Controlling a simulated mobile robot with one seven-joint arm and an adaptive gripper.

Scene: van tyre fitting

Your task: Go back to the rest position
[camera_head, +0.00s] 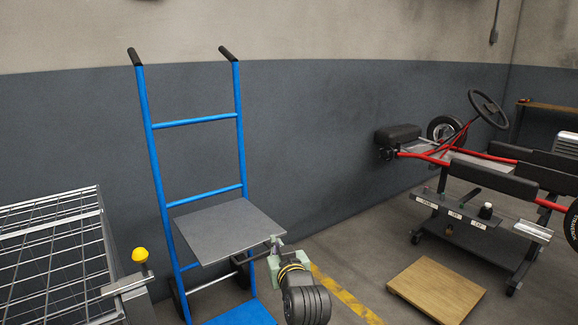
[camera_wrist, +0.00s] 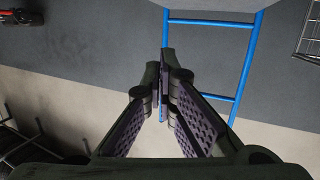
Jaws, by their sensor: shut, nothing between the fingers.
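My gripper (camera_head: 276,241) is beside the right front corner of the grey plate on the blue hand truck (camera_head: 242,140). I cannot tell in this view whether it touches the plate. In the wrist view the two dark fingers of my gripper (camera_wrist: 166,75) come together at their tips with nothing held between them. The blue hand truck also shows behind the fingers in the wrist view (camera_wrist: 210,18). The lower part of my arm is cut off by the bottom of the head view.
A wire mesh cage (camera_head: 50,236) stands at left, with a yellow knob (camera_head: 140,255) by its corner. A red-framed kart (camera_head: 432,153) on a wheeled stand is at right. A wooden board (camera_head: 436,288) lies on the floor. Bare floor lies around the yellow line (camera_head: 345,297).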

